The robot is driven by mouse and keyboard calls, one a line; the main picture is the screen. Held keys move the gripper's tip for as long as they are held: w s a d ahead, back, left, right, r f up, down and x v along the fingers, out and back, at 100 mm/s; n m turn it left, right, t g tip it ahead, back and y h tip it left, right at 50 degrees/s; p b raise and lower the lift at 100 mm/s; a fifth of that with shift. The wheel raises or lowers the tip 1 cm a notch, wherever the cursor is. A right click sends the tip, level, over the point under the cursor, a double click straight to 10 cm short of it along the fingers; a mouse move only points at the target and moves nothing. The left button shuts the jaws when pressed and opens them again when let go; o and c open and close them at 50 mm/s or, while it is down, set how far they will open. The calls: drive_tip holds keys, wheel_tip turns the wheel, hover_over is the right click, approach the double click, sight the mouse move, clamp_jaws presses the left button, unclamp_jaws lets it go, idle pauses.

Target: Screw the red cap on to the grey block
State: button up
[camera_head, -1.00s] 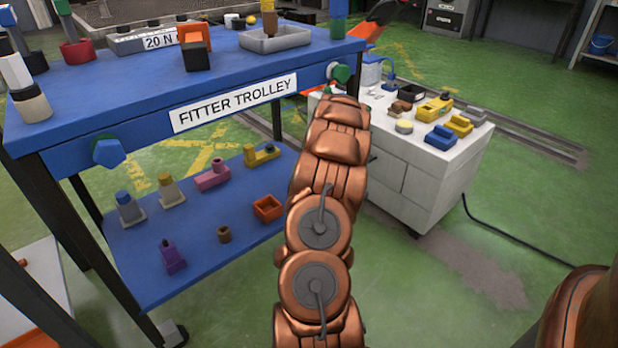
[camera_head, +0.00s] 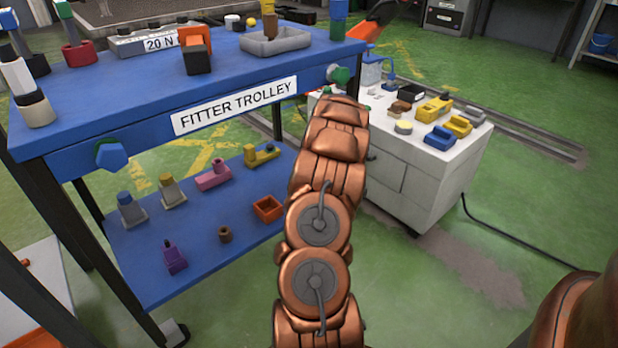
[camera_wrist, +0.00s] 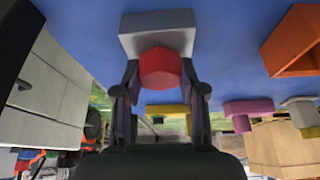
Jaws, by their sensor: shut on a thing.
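In the wrist view, which is upside down, the red cap (camera_wrist: 160,68) sits between the two fingers of my gripper (camera_wrist: 160,88). The fingers are shut on its sides. The grey block (camera_wrist: 157,22) stands on the blue lower shelf, directly in line with the cap, and the cap overlaps its near face. I cannot tell whether cap and block touch or are threaded together. In the head view my copper-coloured arm hides the gripper, cap and block.
An orange open box (camera_head: 267,207) stands close by on the lower shelf (camera_head: 190,260); it also shows in the wrist view (camera_wrist: 290,42). Pink (camera_head: 214,176), yellow (camera_head: 261,154) and purple (camera_head: 174,258) parts share the shelf. The trolley top (camera_head: 130,85) overhangs it. A white cabinet (camera_head: 415,180) stands right.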

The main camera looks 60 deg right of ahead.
drive_tip(key=shift+r+m+h+p, duration=0.2)
drive_tip(key=shift+m+h+p, duration=0.6)
drive_tip(key=shift+p, duration=1.75)
drive_tip(key=shift+m+g+p, duration=0.5)
drive_tip(key=shift+m+p, duration=1.4)
drive_tip(key=shift+p, duration=2.9)
drive_tip(key=shift+d+r+m+h+p, duration=0.1)
drive_tip(key=shift+d+m+h+p, duration=0.25)
drive_tip(key=shift+p, duration=2.25)
drive_tip(key=shift+a+m+p, duration=0.2)
drive_tip(key=shift+m+p, duration=0.05)
drive_tip(key=shift+p, duration=0.85)
